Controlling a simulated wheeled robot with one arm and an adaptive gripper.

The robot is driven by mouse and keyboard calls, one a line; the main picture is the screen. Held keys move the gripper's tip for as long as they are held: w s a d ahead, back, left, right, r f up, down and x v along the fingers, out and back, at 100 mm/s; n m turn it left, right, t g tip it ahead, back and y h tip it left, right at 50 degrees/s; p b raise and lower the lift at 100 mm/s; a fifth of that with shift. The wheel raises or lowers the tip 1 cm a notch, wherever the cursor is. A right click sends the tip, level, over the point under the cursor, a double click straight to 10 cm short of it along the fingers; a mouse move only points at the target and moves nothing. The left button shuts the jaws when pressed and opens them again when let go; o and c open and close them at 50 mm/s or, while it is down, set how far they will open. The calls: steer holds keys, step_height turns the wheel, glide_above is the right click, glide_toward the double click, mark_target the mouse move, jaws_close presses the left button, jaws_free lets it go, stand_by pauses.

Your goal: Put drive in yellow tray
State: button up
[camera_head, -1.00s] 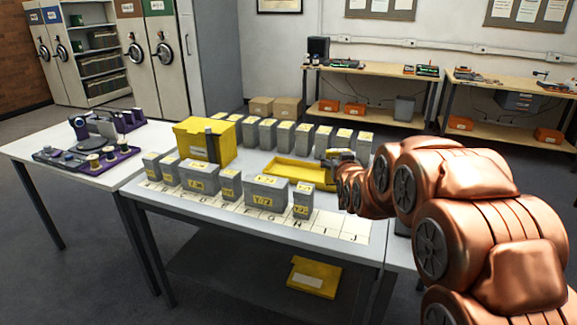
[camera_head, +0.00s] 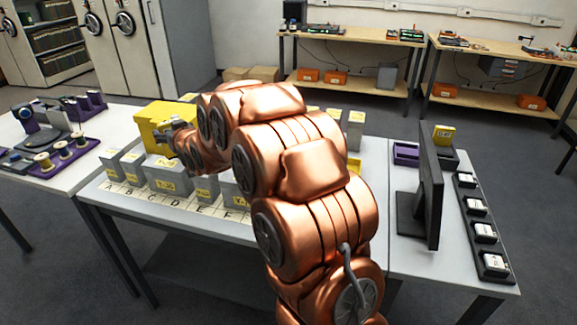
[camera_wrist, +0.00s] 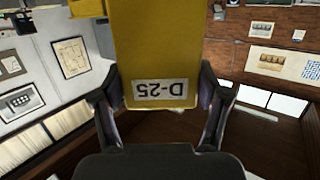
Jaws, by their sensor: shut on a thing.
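My gripper (camera_wrist: 163,112) is shut on a yellow block labelled D-25 (camera_wrist: 150,55), seemingly the drive. Its label reads upside down in the wrist view, and a finger lies on each side. In the head view my gripper (camera_head: 180,128) is at the front of the yellow box (camera_head: 158,114), raised above the grey boxes; whether it touches the yellow box I cannot tell. The yellow tray (camera_head: 354,166) is mostly hidden behind my arm; only a sliver at its right end shows.
Several labelled grey boxes (camera_head: 165,180) stand in front on the lettered table strip (camera_head: 150,198). To the right stand a black monitor (camera_head: 428,195), a purple bin (camera_head: 405,154) and a black strip with white items (camera_head: 483,230). A purple rack (camera_head: 75,152) is on the left table.

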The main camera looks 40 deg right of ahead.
steer(key=s+d+f+m+h+p, duration=0.1)
steer(key=s+d, duration=0.4)
steer(key=d, duration=0.7)
steer(key=s+d+f+h, duration=0.1)
steer(key=s+d, duration=0.4)
steer(key=d, duration=0.7)
steer(key=s+d+f+m+h+p, duration=0.1)
steer(key=s+d, duration=0.4)
steer(key=d, duration=0.7)
steer(key=shift+w+d+f, duration=0.1)
steer(key=shift+d+f, duration=0.05)
steer(key=shift+f, duration=2.3)
steer(key=shift+w+d+f, duration=0.1)
steer(key=shift+f, duration=2.35)
steer(key=shift+f, duration=0.2)
steer(key=o, duration=1.3)
